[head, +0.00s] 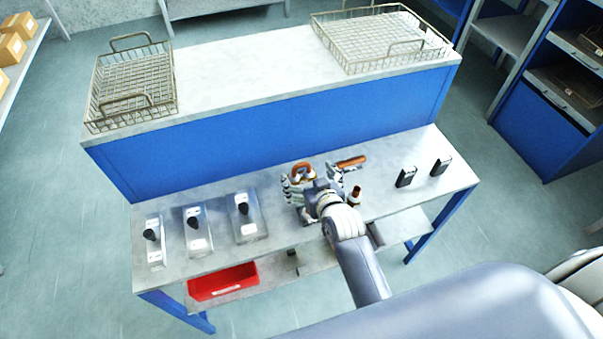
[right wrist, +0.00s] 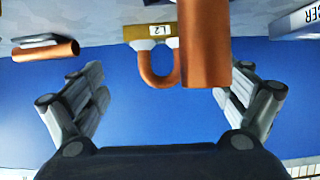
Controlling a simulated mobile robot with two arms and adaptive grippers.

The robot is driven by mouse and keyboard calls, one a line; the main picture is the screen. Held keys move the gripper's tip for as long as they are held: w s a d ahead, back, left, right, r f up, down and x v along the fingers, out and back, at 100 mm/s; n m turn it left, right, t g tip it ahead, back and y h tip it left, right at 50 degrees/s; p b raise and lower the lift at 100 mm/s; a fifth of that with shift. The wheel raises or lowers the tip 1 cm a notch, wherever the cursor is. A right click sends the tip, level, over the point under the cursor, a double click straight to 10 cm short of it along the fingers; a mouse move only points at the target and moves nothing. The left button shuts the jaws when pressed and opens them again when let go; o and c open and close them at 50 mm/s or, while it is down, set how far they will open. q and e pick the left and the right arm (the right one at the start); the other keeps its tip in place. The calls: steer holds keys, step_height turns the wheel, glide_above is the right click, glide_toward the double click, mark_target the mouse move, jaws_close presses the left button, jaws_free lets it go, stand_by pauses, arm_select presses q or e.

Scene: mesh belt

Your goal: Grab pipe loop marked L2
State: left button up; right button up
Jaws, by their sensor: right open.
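A copper U-shaped pipe loop (right wrist: 146,69) hangs below a yellow plate marked L2 (right wrist: 160,30) in the right wrist view. In the head view a copper loop (head: 302,169) shows just beyond my right gripper (head: 314,178). My left gripper is out of view.
A copper pipe (head: 351,162) lies right of the gripper, and a short copper piece (head: 356,194) stands near it. Black devices (head: 405,177) and plates with black knobs (head: 197,230) stand on the bench. A blue panel (head: 270,120) rises behind; wire baskets (head: 135,85) sit above.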

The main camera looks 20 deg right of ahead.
mark_target(301, 167)
steer(key=shift+x, duration=2.6)
steer(key=shift+s+a, duration=0.1)
steer(key=shift+a, duration=0.1)
steer(key=c, duration=1.4)
steer(key=shift+c, duration=0.7)
steer(key=shift+r, duration=0.15)
